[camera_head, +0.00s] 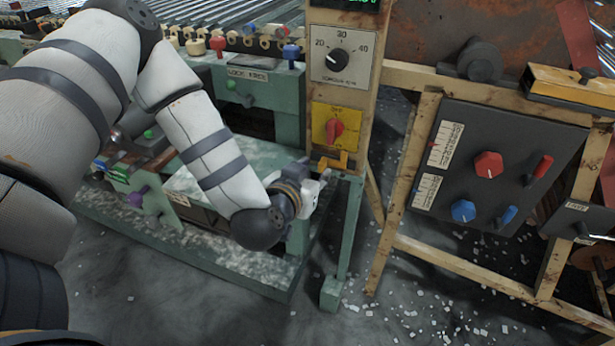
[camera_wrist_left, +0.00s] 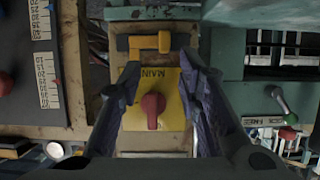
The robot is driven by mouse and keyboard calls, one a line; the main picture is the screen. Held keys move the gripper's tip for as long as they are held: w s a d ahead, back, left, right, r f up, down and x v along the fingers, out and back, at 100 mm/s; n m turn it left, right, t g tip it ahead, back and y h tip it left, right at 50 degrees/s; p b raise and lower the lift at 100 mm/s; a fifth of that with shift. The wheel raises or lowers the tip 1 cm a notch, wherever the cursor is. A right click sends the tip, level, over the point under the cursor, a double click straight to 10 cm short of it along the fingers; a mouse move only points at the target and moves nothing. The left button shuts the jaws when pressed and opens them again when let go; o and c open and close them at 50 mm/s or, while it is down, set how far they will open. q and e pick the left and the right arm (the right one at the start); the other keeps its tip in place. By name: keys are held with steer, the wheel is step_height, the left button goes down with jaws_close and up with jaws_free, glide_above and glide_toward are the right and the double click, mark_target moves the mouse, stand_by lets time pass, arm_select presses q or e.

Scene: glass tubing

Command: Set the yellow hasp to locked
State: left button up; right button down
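The yellow hasp (camera_head: 340,161) is low on the rusty beige post, just under the yellow MAIN plate (camera_head: 321,128) with its red knob (camera_head: 336,129). In the left wrist view the hasp (camera_wrist_left: 152,42) lies just beyond my fingertips, across a dark slot, with a squarer block at its right end. My left gripper (camera_head: 318,178) is at the post beside the hasp. Contact with the hasp cannot be told. My right gripper is not in view.
Above the MAIN plate is a dial (camera_head: 338,60). To the right is a dark panel (camera_head: 500,165) with red and blue knobs and levers. A green bench (camera_head: 225,265) stands behind my left arm. The floor (camera_head: 420,310) is strewn with pale fragments.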

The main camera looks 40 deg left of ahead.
arm_select(q)
steer(key=v, duration=0.5)
steer(key=shift+s+d, duration=0.1)
